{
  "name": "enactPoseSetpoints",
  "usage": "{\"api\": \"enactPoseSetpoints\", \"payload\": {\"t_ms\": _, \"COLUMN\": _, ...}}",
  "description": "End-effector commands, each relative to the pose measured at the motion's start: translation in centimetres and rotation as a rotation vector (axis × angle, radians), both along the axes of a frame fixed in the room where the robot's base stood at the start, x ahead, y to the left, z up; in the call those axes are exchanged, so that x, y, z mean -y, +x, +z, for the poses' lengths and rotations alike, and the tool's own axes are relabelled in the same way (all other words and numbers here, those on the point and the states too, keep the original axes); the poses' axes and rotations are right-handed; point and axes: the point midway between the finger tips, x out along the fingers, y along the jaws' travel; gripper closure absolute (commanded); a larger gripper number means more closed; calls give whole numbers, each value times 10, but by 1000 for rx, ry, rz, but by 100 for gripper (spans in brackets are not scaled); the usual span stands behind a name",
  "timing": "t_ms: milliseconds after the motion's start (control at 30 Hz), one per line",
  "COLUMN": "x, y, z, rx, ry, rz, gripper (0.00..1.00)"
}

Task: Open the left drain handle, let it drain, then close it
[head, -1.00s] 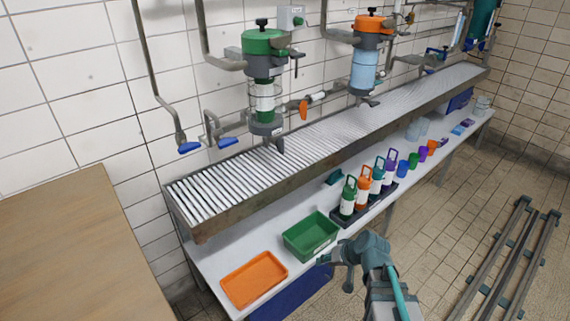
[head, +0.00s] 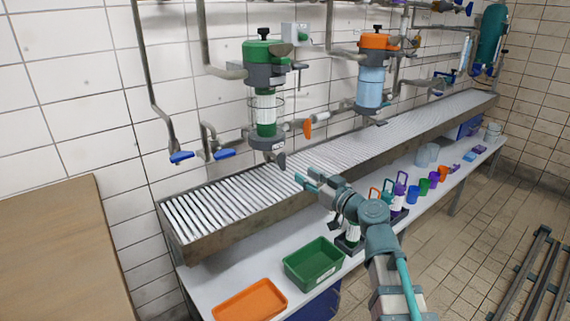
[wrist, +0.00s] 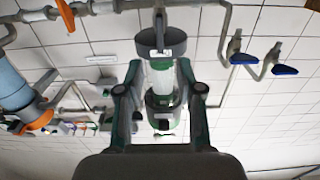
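The left vessel (head: 265,85) has a green lid, a clear sight section with green liquid and a spout above the slatted trough. An orange lever handle (head: 307,128) sits on the pipe at its right; it also shows in the wrist view (wrist: 65,14). Two blue lever handles (head: 181,157) (head: 224,154) sit on pipes left of the vessel. I cannot tell which lever is the left drain handle. My gripper (head: 303,180) is open and empty, over the trough, below and right of the vessel. In the wrist view the vessel (wrist: 160,75) appears between the spread fingers, beyond them.
The slatted trough (head: 215,208) runs along the wall. A second vessel with an orange lid (head: 371,75) hangs to the right. A green bin (head: 313,264), an orange tray (head: 250,301) and several bottles and cups stand on the shelf below. A wooden surface (head: 60,250) fills the left.

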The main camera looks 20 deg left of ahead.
Motion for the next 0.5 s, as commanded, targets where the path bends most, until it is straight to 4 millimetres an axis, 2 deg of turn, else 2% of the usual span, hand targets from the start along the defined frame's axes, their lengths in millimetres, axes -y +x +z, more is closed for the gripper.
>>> {"api": "enactPoseSetpoints", "payload": {"t_ms": 167, "x": -15, "y": 11, "z": 0, "rx": 5, "ry": -6, "rz": 1, "gripper": 64}}
{"api": "enactPoseSetpoints", "payload": {"t_ms": 500, "x": -63, "y": 43, "z": -1, "rx": 2, "ry": -6, "rz": 2, "gripper": 64}}
